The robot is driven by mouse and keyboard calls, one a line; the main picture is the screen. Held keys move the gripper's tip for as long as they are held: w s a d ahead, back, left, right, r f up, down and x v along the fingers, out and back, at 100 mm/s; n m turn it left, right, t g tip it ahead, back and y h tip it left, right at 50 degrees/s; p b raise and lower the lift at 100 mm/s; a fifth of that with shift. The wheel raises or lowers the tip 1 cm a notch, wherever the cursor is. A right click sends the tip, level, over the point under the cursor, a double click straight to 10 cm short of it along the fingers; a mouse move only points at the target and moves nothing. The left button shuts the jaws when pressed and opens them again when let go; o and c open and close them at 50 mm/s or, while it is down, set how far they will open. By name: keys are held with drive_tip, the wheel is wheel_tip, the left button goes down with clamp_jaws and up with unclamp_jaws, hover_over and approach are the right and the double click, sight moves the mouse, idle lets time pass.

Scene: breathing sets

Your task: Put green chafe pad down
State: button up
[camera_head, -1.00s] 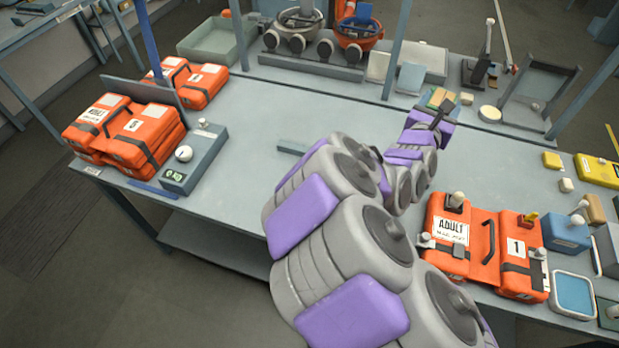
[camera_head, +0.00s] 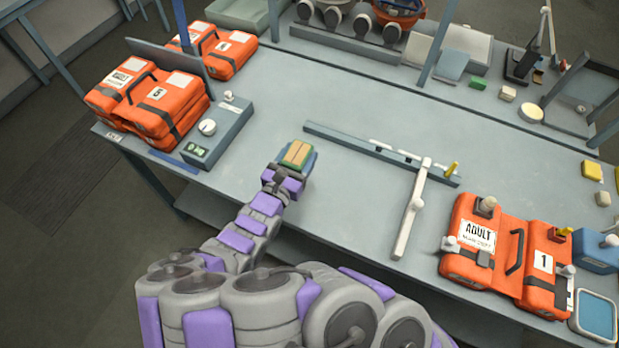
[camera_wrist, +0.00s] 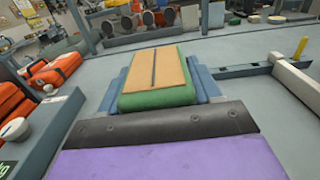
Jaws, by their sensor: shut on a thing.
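The green chafe pad (camera_head: 297,153) has a tan top with a dark line down it and a green edge. In the wrist view the pad (camera_wrist: 156,84) is straight ahead, beyond a dark band and a purple part of my arm. My gripper (camera_head: 288,172) is shut on the pad, over the left middle part of the table (camera_head: 340,210). Blue parts (camera_wrist: 205,84) show on both sides of the pad; I cannot tell whether they are jaws or a separate thing. The pad's underside is hidden, so I cannot tell whether it touches the table.
Orange packs (camera_head: 150,105) and a grey box with a knob (camera_head: 208,135) stand at the left. A long bar (camera_head: 350,143) and a pale lever (camera_head: 412,210) lie to the right. Bare table lies between.

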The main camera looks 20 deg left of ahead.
drive_tip(key=s+f, duration=0.5)
drive_tip(key=s, duration=0.2)
drive_tip(key=shift+s+d, duration=0.15)
drive_tip(key=shift+d, duration=0.05)
drive_tip(key=w+a, duration=0.1)
drive_tip(key=w, duration=0.1)
drive_tip(key=w+a+f+b, duration=0.1)
drive_tip(key=w+a, duration=0.1)
drive_tip(key=w, duration=0.1)
drive_tip(key=w+a+b, duration=0.1)
drive_tip(key=w, duration=0.1)
drive_tip(key=shift+w+a+f, duration=0.2)
drive_tip(key=shift+a, duration=0.1)
drive_tip(key=w+a+f+b, duration=0.1)
drive_tip(key=w, duration=0.1)
drive_tip(key=w+a+f+b, duration=0.1)
drive_tip(key=w, duration=0.1)
drive_tip(key=w+f+b, duration=0.1)
drive_tip(key=w+f, duration=0.1)
drive_tip(key=shift+w+a, duration=0.4)
drive_tip(key=shift+d+r, duration=0.15)
drive_tip(key=shift+d, duration=0.1)
